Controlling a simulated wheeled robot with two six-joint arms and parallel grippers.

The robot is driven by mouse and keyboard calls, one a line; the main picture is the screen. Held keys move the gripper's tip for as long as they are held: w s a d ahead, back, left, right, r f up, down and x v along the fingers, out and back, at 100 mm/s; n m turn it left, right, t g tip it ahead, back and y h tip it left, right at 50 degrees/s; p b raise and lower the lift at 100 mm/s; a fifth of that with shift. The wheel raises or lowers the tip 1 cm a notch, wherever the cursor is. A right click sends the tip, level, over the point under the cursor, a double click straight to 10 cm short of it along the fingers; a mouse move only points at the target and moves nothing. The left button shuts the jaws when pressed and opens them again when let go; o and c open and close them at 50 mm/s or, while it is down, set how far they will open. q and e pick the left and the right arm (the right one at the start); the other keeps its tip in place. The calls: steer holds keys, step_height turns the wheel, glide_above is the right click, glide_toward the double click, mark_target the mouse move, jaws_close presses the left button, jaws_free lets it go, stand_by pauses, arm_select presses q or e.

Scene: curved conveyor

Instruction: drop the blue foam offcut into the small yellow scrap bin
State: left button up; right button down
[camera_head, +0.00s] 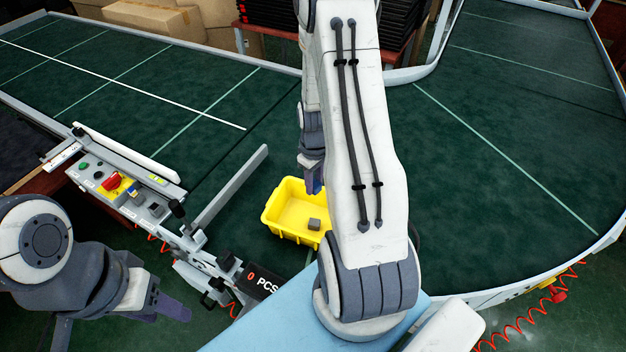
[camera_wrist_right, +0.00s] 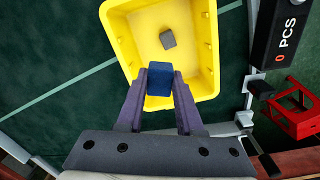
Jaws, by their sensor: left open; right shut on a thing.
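The blue foam offcut (camera_wrist_right: 160,79) is a small block held between the two fingers of my right gripper (camera_wrist_right: 159,92) in the right wrist view. In that view it appears over the near part of the small yellow scrap bin (camera_wrist_right: 203,55). The bin also shows in the head view (camera_head: 284,214), partly hidden by my right arm. A grey block (camera_head: 314,224) lies inside it. My right gripper shows in the head view (camera_head: 313,185) near the bin's back edge. My left gripper (camera_head: 172,309) is open and empty at the lower left, well away from the bin.
The green conveyor (camera_head: 480,160) curves around with pale side rails. A control panel (camera_head: 118,185) with a red button and a grey guide bar (camera_head: 232,186) stand left of the bin. A counter display (camera_head: 262,281) reads 0 PCS. Cardboard boxes (camera_head: 152,20) are behind.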

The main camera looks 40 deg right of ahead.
mark_target(315, 184)
step_height(315, 184, down, 3)
steer(key=shift+f+b, duration=0.15)
steer(key=shift+b, duration=0.85)
steer(key=shift+c, duration=2.3)
jaws_free()
steer(key=shift+r, duration=0.2)
step_height(315, 184, up, 10)
steer(key=shift+r+b, duration=0.15)
steer(key=shift+b, duration=0.35)
